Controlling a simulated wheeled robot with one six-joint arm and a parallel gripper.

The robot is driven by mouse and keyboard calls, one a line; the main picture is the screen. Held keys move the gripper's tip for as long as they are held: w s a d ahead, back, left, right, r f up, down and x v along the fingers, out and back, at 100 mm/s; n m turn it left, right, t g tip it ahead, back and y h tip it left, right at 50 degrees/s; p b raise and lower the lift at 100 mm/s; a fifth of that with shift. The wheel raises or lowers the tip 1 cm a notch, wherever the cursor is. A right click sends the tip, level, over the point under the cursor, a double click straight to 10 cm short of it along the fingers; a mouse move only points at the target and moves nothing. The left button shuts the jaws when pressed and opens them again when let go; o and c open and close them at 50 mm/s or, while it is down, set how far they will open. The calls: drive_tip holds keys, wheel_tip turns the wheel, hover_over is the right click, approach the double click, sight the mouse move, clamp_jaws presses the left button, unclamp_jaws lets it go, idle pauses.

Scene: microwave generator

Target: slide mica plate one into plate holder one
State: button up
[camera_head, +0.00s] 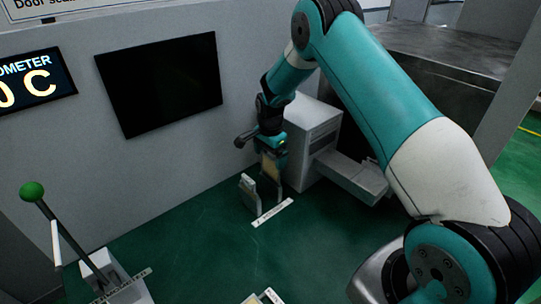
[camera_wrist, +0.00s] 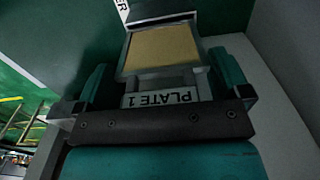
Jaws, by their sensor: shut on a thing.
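Mica plate one is a tan panel (camera_wrist: 163,48) with a grey end marked "PLATE 1", seen in the wrist view. My gripper (camera_wrist: 168,90) is shut on it, with a teal finger on each side. In the head view my gripper (camera_head: 271,146) points down, and the tan plate (camera_head: 269,167) hangs below it. Pale upright parts of a plate holder (camera_head: 247,187) stand on the green floor just left of and below the plate, behind a white label strip (camera_head: 272,213). I cannot tell whether the plate's lower edge is inside the holder or just above it.
A grey box-shaped unit (camera_head: 314,137) with a projecting tray (camera_head: 352,177) stands close on the right. A grey wall with a black screen (camera_head: 160,83) is behind. A green-knobbed lever (camera_head: 32,191) stands at the far left. Green floor is clear left of the holder.

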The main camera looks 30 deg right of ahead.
sight(270, 176)
drive_tip(key=shift+f+b, duration=2.75)
drive_tip(key=shift+f, duration=1.15)
drive_tip(key=o, duration=0.8)
drive_tip(key=shift+r, duration=0.1)
